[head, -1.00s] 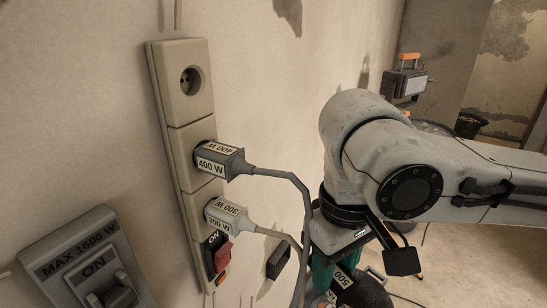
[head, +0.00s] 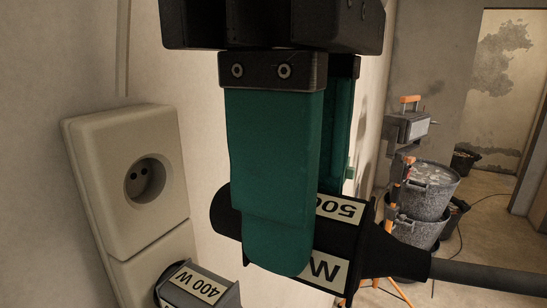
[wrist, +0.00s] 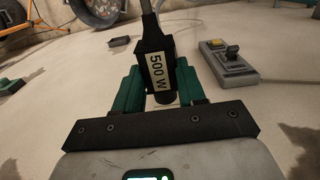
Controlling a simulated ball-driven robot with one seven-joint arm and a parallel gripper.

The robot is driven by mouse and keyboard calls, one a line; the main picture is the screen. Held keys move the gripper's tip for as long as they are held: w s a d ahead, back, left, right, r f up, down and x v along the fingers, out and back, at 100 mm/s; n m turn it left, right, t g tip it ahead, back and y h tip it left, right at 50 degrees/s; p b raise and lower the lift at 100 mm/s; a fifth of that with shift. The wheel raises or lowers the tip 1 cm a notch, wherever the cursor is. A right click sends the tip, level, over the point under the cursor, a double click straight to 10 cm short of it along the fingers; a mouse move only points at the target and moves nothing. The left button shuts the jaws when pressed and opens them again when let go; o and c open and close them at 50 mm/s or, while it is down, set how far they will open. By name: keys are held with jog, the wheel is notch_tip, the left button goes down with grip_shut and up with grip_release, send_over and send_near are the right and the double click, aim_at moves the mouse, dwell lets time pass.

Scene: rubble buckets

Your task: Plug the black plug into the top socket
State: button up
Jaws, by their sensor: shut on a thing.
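My gripper (head: 300,170) has green fingers and is shut on the black plug (head: 232,212), which carries a white 500 W label. The plug is held sideways, its face toward the wall on the left and its cord running right. The top socket (head: 147,180) is a round empty recess with two holes at the top of the beige strip (head: 90,150). The plug is right of the socket, apart from it and a little lower in the picture. In the wrist view the black plug (wrist: 157,70) sits between the green fingers (wrist: 190,88).
A grey 400 W plug (head: 195,285) sits in the strip just below the top socket. In the wrist view a grey switch box (wrist: 228,62) is on the wall at right. Several buckets (head: 425,190) and an orange-handled device (head: 407,125) stand at the back right.

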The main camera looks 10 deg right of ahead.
jog(key=shift+d+p, duration=0.1)
jog(key=shift+p, duration=0.3)
jog(key=shift+w+a+f+p, duration=0.1)
jog(key=shift+w+a+p, duration=0.35)
jog(key=shift+w+a, duration=0.55)
jog(key=shift+w+a+p, duration=0.45)
jog(key=shift+w+a, duration=0.25)
jog(key=shift+a, duration=0.5)
jog(key=o, duration=0.5)
grip_shut()
